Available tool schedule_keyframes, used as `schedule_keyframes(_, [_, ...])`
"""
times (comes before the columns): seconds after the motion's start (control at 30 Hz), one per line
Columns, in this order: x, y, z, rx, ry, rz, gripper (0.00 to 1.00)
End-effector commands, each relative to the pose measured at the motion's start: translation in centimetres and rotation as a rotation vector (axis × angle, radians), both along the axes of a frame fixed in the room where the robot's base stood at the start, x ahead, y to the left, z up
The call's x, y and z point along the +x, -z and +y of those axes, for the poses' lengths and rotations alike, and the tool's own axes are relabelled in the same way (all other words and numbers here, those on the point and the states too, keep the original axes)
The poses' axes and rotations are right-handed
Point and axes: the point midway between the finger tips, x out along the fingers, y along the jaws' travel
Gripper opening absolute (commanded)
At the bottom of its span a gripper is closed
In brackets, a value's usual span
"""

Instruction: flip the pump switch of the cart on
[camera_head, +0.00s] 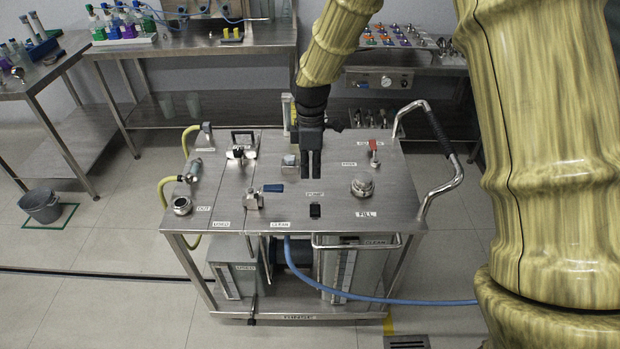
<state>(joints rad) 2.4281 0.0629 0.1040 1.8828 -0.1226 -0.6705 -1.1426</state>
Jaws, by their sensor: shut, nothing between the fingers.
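The steel cart (335,205) stands in the middle of the head view with valves and labels on its top. The pump switch (315,210) is a small black rocker near the front edge, just below the label PUMP. I cannot tell which way it is tipped. My gripper (311,178) points down over the cart top, behind the switch and apart from it. Its dark fingers are shut together with nothing between them. How high the fingertips are above the top is hard to tell.
A blue-handled valve (255,198) is left of the switch and a round FILL cap (362,187) is right. A red-handled valve (374,153) stands at the back right. A blue hose (400,300) runs below. Steel benches line the wall.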

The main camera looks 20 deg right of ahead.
Motion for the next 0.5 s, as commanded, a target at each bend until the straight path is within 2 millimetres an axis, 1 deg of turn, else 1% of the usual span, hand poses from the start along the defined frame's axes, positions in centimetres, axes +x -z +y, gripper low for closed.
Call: schedule_keyframes(0.5, [-0.9,7.1,0.4,-0.001,-0.002,0.003,0.00])
